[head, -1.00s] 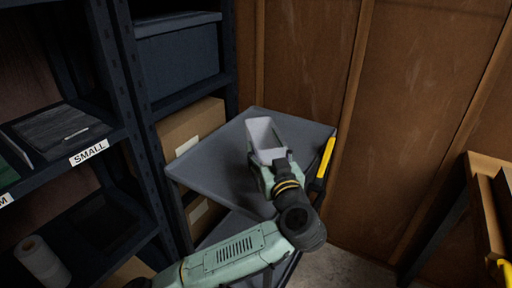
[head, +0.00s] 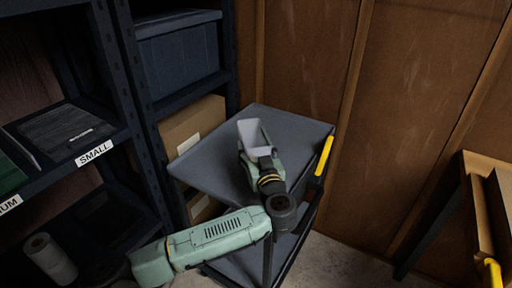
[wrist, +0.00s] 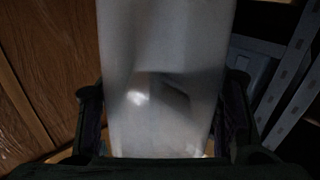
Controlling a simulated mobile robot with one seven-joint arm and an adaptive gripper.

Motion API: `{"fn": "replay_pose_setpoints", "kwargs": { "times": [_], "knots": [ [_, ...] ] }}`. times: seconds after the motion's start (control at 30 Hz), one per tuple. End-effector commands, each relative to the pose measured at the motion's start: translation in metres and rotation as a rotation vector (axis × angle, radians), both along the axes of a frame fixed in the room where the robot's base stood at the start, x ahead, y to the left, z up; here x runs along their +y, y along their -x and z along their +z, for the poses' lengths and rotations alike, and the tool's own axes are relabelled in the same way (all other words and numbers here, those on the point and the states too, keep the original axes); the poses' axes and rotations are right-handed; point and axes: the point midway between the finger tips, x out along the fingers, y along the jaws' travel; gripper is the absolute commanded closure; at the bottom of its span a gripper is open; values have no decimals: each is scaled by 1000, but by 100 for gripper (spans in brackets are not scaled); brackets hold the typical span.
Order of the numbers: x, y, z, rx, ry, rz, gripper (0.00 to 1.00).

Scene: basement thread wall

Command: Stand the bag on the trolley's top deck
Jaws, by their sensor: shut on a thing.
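The bag (head: 252,135) is pale grey-white and open at the top. In the head view it is over the middle of the trolley's top deck (head: 205,165), a grey shelf. My gripper (head: 262,165) is on its near side, shut on it. The bag also fills the middle of the wrist view (wrist: 165,60), with a dark finger at each side. My wrist hides the bag's lower part, so I cannot tell whether its base touches the deck.
A yellow handle (head: 324,156) is at the deck's right edge. Dark shelving with a blue bin (head: 180,58) and a cardboard box (head: 192,132) stands close on the left. A wooden wall (head: 400,120) is behind. The deck's left and back parts are clear.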

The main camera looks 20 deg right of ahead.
Motion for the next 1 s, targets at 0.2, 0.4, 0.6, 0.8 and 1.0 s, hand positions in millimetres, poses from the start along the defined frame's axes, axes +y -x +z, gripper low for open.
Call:
{"fn": "replay_pose_setpoints", "kwargs": {
  "times": [0.2,0.4,0.6,0.8,1.0],
  "knots": [
    [0,0,-1,0,1,0,61],
    [0,0,-5,0,1,0,61],
    [0,0,-4,0,0,0,30],
    [0,0,-4,0,0,0,21],
    [0,0,-4,0,0,0,21]
  ]
}}
